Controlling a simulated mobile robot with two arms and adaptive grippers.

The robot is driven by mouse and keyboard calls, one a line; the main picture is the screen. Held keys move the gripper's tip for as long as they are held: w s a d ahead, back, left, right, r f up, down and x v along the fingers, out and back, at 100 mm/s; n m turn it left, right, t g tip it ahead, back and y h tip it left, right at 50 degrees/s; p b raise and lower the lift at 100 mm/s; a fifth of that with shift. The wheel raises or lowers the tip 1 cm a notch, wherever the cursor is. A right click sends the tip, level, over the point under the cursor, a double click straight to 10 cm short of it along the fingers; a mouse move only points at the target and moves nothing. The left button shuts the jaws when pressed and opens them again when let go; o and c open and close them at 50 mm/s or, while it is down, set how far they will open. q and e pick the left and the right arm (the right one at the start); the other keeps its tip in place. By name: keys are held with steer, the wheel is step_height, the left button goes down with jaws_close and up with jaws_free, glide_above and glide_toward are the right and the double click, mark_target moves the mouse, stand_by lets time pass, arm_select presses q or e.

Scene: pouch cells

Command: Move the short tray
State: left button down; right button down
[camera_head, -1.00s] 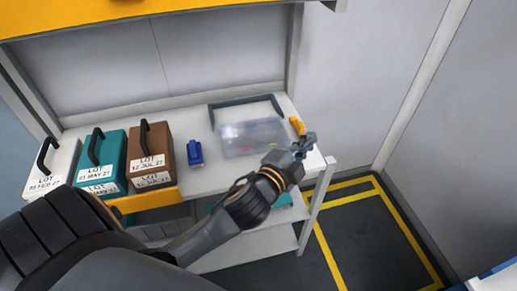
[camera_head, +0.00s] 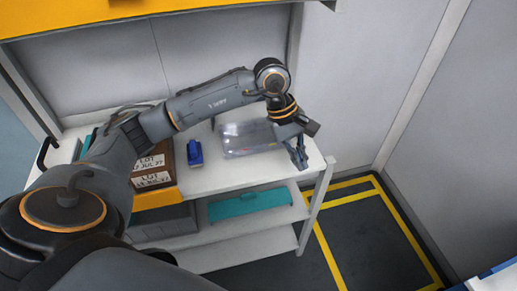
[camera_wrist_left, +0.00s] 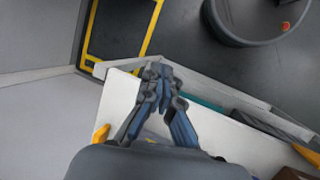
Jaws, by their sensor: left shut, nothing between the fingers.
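A clear, shallow plastic tray (camera_head: 240,141) lies on the white bench top, partly behind my left arm. A teal, flat tray-like thing (camera_head: 248,203) lies on the shelf below; it shows as a strip in the left wrist view (camera_wrist_left: 204,103). I cannot tell which is the short tray. My left gripper (camera_head: 301,160) hangs fingers down over the bench's front right part, to the right of the clear tray. Its fingers (camera_wrist_left: 155,72) are shut and empty, near the bench edge in the left wrist view. My right gripper is not in view.
A blue object (camera_head: 195,153) stands left of the clear tray. A brown lot-labelled box (camera_head: 153,165) stands farther left, others mostly behind my arm. A yellow item (camera_wrist_left: 101,133) lies on the bench. Yellow-lined floor (camera_head: 365,225) right of the bench is clear.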

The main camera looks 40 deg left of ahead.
mark_target(258, 158)
arm_select(q)
steer(key=a+r+y, duration=0.2)
steer(key=a+y, duration=0.3)
steer(key=a, duration=0.6)
steer(key=f, duration=0.4)
steer(key=f+p, duration=0.1)
steer(key=f, duration=0.4)
steer(key=shift+w+a+f, duration=0.1)
steer(key=shift+w+f, duration=0.1)
steer(key=shift+f, duration=0.05)
steer(key=shift+w+a+f+p, duration=0.2)
steer(key=shift+w+a+p, duration=0.15)
steer(key=shift+w+a, duration=0.2)
steer(key=shift+w+a+f+p, duration=0.15)
steer(key=shift+w+a+p, duration=0.2)
steer(key=shift+w+a, duration=0.2)
steer(key=shift+w+a+f, duration=0.1)
steer(key=shift+w+a, duration=0.15)
steer(key=shift+a, duration=0.2)
